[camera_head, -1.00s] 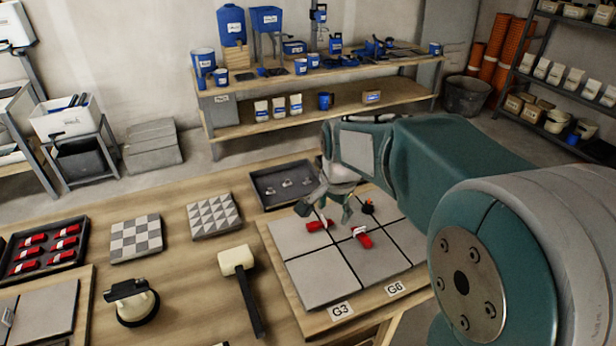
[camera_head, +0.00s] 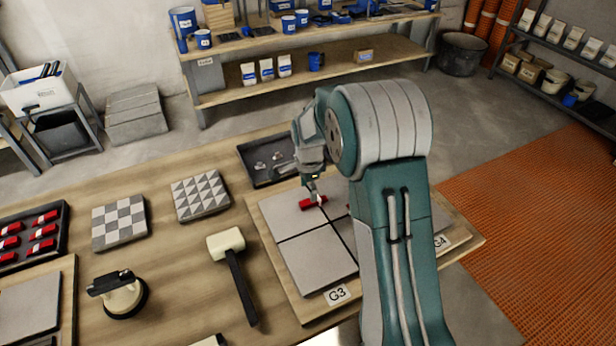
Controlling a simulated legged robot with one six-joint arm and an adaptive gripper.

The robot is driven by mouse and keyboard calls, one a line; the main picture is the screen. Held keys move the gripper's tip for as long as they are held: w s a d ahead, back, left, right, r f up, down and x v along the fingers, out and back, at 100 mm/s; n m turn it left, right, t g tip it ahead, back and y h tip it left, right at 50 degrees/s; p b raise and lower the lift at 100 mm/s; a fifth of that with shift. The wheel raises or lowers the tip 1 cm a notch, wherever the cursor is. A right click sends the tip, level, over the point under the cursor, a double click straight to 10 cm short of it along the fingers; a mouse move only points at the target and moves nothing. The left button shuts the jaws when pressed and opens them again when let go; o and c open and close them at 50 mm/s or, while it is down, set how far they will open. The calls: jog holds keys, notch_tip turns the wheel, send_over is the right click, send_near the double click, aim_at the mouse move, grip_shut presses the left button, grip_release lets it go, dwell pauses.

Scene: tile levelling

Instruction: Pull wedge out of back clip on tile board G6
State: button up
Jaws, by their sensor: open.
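The tile board (camera_head: 290,308) lies on the table with grey tiles (camera_head: 318,262) split by dark joints. A plate reading G3 (camera_head: 337,294) is on its front edge, and one that seems to read G4 (camera_head: 440,242) is farther right. No G6 label shows. A red wedge (camera_head: 314,203) lies across the joint near the back of the board; a small pale piece shows at it. My gripper (camera_head: 300,182) is open, with one finger just above this wedge; I cannot tell whether they touch. My arm hides the right part of the board, where only a sliver of red shows.
A dark tray (camera_head: 257,178) with small metal clips is behind the board. A white-headed mallet (camera_head: 232,250), a suction lifter (camera_head: 120,292) and two patterned tile samples (camera_head: 120,222) lie to the left. A tray of red wedges (camera_head: 60,250) is at far left.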

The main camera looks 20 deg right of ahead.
aim_at(309, 201)
jog(key=shift+d+f, duration=0.1)
jog(key=shift+f, duration=2.2)
jog(key=shift+c, duration=0.3)
grip_shut()
